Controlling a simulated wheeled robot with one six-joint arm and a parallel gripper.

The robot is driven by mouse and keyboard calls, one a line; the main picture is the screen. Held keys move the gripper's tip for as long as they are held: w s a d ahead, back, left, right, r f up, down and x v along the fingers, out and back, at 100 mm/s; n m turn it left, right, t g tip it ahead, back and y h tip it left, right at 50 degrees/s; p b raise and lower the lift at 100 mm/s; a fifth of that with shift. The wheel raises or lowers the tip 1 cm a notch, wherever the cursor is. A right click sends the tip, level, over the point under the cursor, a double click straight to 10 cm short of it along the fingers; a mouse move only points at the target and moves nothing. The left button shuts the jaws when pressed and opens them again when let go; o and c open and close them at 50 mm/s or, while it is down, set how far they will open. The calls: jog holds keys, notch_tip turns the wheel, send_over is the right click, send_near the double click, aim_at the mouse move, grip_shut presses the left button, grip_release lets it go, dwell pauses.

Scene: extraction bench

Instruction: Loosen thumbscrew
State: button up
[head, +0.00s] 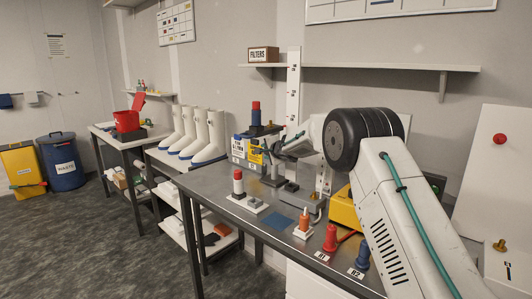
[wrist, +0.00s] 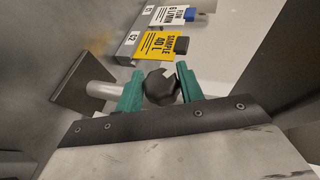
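In the wrist view a black faceted knob (wrist: 160,88), which looks like the thumbscrew, sits at the end of a pale grey rod (wrist: 101,90) beside a dark flat plate (wrist: 80,84). My gripper (wrist: 160,84) has its two green fingers on either side of the knob. The knob fills the space between them, and both fingers appear to touch it. In the head view my gripper (head: 272,149) is at the stand on the metal bench (head: 212,189), with the knob too small to make out there.
On the bench are a red-topped white bottle (head: 238,183), an orange bottle (head: 304,219), a red bottle (head: 330,238) and a blue bottle (head: 362,256). White boots (head: 208,137) stand farther left.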

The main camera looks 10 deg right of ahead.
jog(key=o, duration=0.3)
jog(key=shift+f, duration=0.15)
jog(key=v, duration=0.8)
